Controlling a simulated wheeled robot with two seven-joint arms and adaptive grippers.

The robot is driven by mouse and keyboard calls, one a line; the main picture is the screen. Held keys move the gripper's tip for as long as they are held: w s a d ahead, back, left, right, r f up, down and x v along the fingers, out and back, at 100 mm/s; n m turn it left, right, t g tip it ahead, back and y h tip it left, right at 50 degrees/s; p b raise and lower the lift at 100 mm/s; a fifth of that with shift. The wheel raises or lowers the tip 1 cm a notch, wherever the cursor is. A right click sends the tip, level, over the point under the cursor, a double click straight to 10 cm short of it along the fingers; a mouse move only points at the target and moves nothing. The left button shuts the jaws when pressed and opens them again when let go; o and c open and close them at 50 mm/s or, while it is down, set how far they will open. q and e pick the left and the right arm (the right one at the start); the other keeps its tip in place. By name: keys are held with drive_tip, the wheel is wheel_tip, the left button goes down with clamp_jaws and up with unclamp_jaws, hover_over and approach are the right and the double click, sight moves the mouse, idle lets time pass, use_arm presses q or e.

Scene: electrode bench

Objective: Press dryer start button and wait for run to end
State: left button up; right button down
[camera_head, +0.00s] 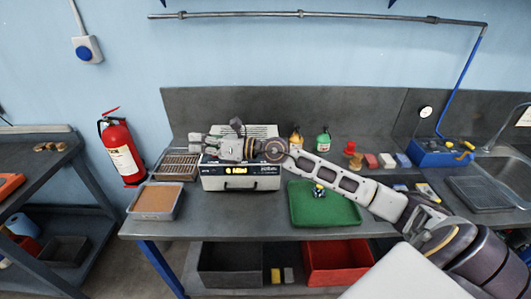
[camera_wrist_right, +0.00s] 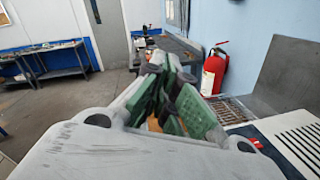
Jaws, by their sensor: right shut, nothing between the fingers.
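The dryer (camera_head: 265,183) is a low pale box with a dark front panel, a yellow mark and white lettering, on the grey bench. Its slotted pale top also shows in the right wrist view (camera_wrist_right: 296,140). My right gripper (camera_head: 208,142) is over the dryer's left part, pointing left; whether it touches the dryer cannot be told. Its fingers, with green pads, are shut and empty in the right wrist view (camera_wrist_right: 178,100). A small red part (camera_wrist_right: 257,143) shows at the dryer's edge there; I cannot tell whether it is the start button. My left gripper is out of view.
A slatted rack (camera_head: 178,166) and a tray with a brown surface (camera_head: 156,201) lie left of the dryer. A green tray (camera_head: 322,208) is to its right, below my right forearm. Bottles stand behind. A fire extinguisher (camera_head: 120,150) hangs on the wall at left.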

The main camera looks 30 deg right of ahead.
drive_tip(key=w+d+f+n+g+h, duration=0.1)
drive_tip(key=d+h, duration=0.5)
drive_tip(key=d, duration=0.6)
drive_tip(key=w+d+f+n+g+h, duration=0.2)
drive_tip(key=d+h, duration=0.4)
drive_tip(key=d, duration=0.6)
drive_tip(key=shift+w+d+f+n, duration=0.15)
drive_tip(key=shift+w+d+n, duration=0.2)
drive_tip(key=shift+w+n, duration=0.6)
drive_tip(key=shift+s+f+n, duration=0.15)
drive_tip(key=shift+s+n, duration=0.1)
drive_tip(key=shift+f+b, duration=0.95)
drive_tip(key=shift+f, duration=2)
drive_tip(key=shift+f+b, duration=1.3)
drive_tip(key=shift+f, duration=0.15)
drive_tip(key=shift+f+b, duration=0.25)
drive_tip(key=shift+b, duration=0.45)
